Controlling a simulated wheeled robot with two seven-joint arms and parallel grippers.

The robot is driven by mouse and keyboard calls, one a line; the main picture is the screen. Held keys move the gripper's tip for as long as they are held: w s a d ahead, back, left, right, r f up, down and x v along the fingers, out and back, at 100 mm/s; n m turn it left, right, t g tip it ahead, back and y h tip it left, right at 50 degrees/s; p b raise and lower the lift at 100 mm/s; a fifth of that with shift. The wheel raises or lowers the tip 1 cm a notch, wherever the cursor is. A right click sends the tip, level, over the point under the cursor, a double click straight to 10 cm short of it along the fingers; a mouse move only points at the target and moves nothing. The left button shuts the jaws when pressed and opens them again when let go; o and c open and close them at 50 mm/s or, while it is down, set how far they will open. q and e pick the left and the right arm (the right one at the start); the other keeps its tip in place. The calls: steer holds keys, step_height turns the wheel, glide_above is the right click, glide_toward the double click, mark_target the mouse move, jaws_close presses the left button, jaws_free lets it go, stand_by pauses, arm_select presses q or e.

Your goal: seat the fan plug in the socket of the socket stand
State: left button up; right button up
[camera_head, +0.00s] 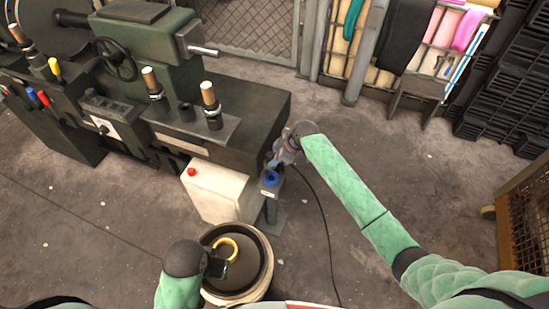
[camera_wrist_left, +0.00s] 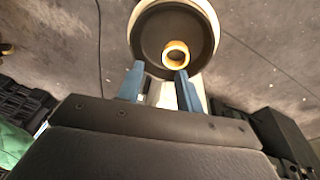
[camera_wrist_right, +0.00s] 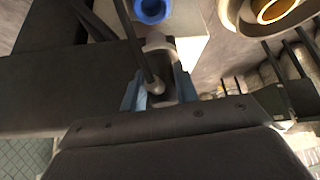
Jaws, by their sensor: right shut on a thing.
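The socket stand (camera_head: 271,204) is a grey post with a blue round socket (camera_head: 271,179) on top, beside the white box. The blue socket also shows at the top of the right wrist view (camera_wrist_right: 152,9). My right gripper (camera_head: 278,161) is just behind and above the socket, shut on the grey fan plug (camera_wrist_right: 160,46). A dark cable runs by the plug. The plug looks apart from the socket; its prongs are hidden. My left gripper (camera_wrist_left: 160,85) is open and empty, near the dark round bowl (camera_head: 238,275) with a gold ring (camera_head: 228,247).
A white box with a red button (camera_head: 191,172) stands left of the socket stand. A green lathe-like machine (camera_head: 150,60) is behind it. The black cable (camera_head: 326,225) trails over the floor. Floor to the right of the stand is mostly clear.

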mark_target(274, 168)
steer(key=shift+f+b, duration=0.5)
steer(key=shift+f, duration=0.2)
steer(key=shift+f+b, duration=0.4)
steer(key=shift+f, duration=0.05)
steer(key=shift+f+b, duration=0.5)
steer(key=shift+f, duration=0.35)
steer(key=shift+f+b, duration=0.45)
steer(key=shift+f, duration=0.9)
arm_select(q)
steer(key=w+d+f+t+h, duration=0.1)
steer(key=w+d+f, duration=0.1)
steer(key=d+f, duration=0.4)
steer(key=shift+w+f+m+t+h+b, duration=0.25)
steer(key=shift+f+m+t+h+b, duration=0.05)
steer(key=shift+f+m+h, duration=0.1)
arm_select(e)
steer(key=shift+f, duration=0.2)
arm_select(q)
steer(key=shift+a, duration=0.1)
